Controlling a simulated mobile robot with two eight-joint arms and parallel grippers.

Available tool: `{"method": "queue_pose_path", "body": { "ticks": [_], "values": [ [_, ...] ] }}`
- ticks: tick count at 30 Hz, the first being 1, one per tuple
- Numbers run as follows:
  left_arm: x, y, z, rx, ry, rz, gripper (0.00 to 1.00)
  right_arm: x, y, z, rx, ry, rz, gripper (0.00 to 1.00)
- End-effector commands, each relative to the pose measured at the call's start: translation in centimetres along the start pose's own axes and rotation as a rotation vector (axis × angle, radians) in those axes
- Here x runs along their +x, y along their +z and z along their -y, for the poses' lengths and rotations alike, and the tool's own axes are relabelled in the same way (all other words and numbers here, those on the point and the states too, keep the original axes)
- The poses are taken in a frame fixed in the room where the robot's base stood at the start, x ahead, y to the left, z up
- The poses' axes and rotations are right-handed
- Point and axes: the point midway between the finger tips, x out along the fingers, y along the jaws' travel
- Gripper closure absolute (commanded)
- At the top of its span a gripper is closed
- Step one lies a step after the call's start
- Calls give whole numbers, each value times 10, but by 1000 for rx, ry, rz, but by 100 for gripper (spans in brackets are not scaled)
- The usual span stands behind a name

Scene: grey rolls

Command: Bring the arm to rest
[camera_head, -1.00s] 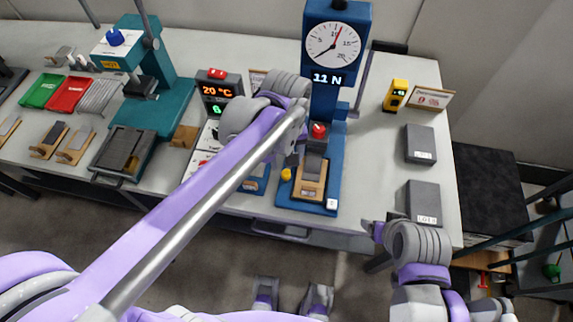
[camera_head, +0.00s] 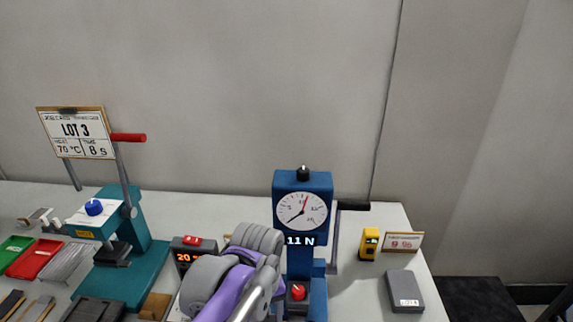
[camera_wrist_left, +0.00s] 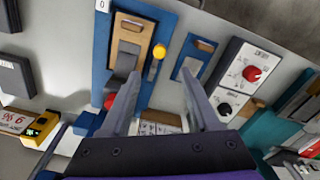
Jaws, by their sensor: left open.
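My left arm (camera_head: 235,275), purple and grey, rises from the bottom edge in the head view, beside the blue force tester (camera_head: 303,182). The tester has a round dial and reads 11 N. My left gripper's fingers are hidden in the head view. In the left wrist view, my left gripper (camera_wrist_left: 160,75) is open, with two grey fingers spread and nothing between them. Past the fingers lie the tester's blue base (camera_wrist_left: 102,60), a wooden-framed piece (camera_wrist_left: 130,30) and a yellow knob (camera_wrist_left: 159,51). My right gripper is outside both views.
A teal press (camera_head: 150,270) and a red tray (camera_head: 38,260) stand left on the white table (camera_head: 225,205). A yellow device (camera_head: 369,243), a small sign (camera_head: 404,242) and a grey box (camera_head: 404,292) are on the right.

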Motion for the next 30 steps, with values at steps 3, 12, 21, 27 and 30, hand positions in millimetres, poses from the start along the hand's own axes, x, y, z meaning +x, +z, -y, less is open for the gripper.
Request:
{"method": "queue_pose_path", "body": {
  "ticks": [3, 12, 21, 27, 30],
  "values": [
    [3, 4, 20, 32, 26, -38, 38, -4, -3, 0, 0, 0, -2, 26],
    [36, 35, 107, 238, 102, -296, 38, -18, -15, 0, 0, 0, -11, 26],
    [63, 55, 144, 356, 84, -455, 38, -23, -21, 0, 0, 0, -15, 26],
    [64, 55, 145, 364, 82, -462, 38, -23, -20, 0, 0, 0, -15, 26],
    [64, 55, 144, 363, 82, -461, 38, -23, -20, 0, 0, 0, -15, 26]
  ]
}}
